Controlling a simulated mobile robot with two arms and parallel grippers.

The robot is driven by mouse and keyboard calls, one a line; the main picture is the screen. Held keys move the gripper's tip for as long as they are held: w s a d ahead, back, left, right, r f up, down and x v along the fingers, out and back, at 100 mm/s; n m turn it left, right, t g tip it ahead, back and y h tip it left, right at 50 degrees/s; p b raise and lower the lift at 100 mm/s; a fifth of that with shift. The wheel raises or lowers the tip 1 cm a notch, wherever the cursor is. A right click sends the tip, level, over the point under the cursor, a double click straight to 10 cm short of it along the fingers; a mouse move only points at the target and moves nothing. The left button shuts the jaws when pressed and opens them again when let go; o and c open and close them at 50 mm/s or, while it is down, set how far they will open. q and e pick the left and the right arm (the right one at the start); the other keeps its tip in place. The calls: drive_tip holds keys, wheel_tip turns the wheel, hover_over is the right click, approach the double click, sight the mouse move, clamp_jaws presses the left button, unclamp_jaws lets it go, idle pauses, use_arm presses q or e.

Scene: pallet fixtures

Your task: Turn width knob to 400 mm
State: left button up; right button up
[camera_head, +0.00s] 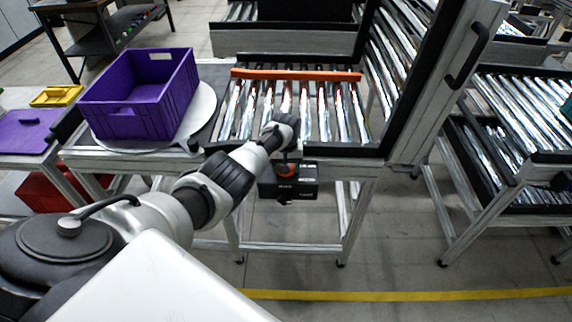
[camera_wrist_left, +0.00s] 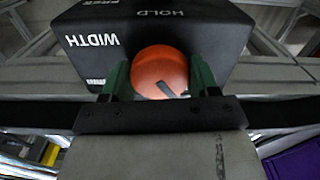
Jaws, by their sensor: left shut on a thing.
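The width knob (camera_wrist_left: 160,66) is a round orange knob on a black control box (camera_wrist_left: 215,30). The box carries the words WIDTH and HOLD in the left wrist view. My left gripper (camera_wrist_left: 160,80) has its two green fingers on either side of the knob and is shut on it. A dark mark shows low on the knob's face. No 400 mm reading is legible. In the head view the control box (camera_head: 299,189) hangs at the front edge of the roller table, and the knob (camera_head: 285,169) is partly hidden by my left wrist. My right gripper is in neither view.
An orange bar (camera_head: 296,75) lies across the rollers behind the box. A purple crate (camera_head: 130,122) stands on a round white plate (camera_head: 203,112) at the left. A tall frame (camera_head: 440,100) rises right of the rollers. The floor in front is clear, with a yellow line (camera_head: 400,296).

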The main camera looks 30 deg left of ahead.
use_arm(q)
drive_tip(key=shift+n, duration=0.6)
drive_tip(key=o, duration=0.9)
drive_tip(key=shift+o, duration=0.2)
drive_tip(key=shift+r, duration=0.15)
drive_tip(key=shift+r+p, duration=0.3)
drive_tip(key=shift+p, duration=0.1)
wheel_tip(320, 180, up, 10)
drive_tip(key=p, duration=0.1)
